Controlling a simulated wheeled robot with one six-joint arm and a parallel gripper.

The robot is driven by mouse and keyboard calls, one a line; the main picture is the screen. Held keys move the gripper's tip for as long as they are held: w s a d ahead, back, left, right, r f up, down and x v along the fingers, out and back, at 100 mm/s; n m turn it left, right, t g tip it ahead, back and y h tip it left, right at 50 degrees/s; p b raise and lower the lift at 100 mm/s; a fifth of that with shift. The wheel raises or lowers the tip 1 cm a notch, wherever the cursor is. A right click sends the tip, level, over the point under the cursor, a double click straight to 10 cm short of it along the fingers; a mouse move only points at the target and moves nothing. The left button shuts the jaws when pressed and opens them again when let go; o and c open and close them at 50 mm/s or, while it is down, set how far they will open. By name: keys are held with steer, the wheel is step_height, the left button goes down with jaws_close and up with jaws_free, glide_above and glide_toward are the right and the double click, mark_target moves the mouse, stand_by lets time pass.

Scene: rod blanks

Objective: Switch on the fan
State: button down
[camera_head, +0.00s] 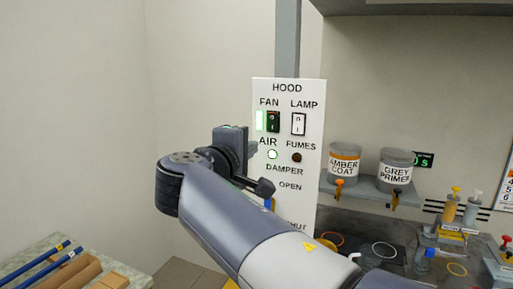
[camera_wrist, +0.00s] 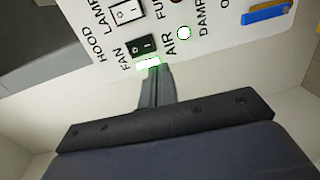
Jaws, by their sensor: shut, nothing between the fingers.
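The white HOOD panel (camera_head: 287,88) stands upright in front of me. Its dark FAN rocker switch (camera_head: 273,121) has a bright green lit strip (camera_head: 260,121) at its left. In the wrist view the dark FAN rocker (camera_wrist: 141,46) and the glowing green strip (camera_wrist: 149,64) lie just beyond my fingertips. My gripper (camera_wrist: 158,70) is shut and empty, its tips close to the green strip; whether they touch the panel I cannot tell. In the head view my gripper (camera_head: 251,150) is at the panel's left edge, below the FAN switch.
A white LAMP rocker (camera_head: 298,124) sits right of FAN. The AIR light (camera_head: 272,154) glows; the FUMES light (camera_head: 297,158) is dark. A blue damper handle (camera_wrist: 268,12) is on the panel. AMBER COAT (camera_head: 344,164) and GREY PRIMER (camera_head: 396,168) cans stand right.

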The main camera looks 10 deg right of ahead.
steer(key=shift+f+b+v, duration=0.2)
steer(key=shift+v, duration=0.6)
steer(key=shift+f+b+v, duration=0.15)
steer(key=shift+f+v, duration=0.05)
steer(key=shift+v, duration=0.6)
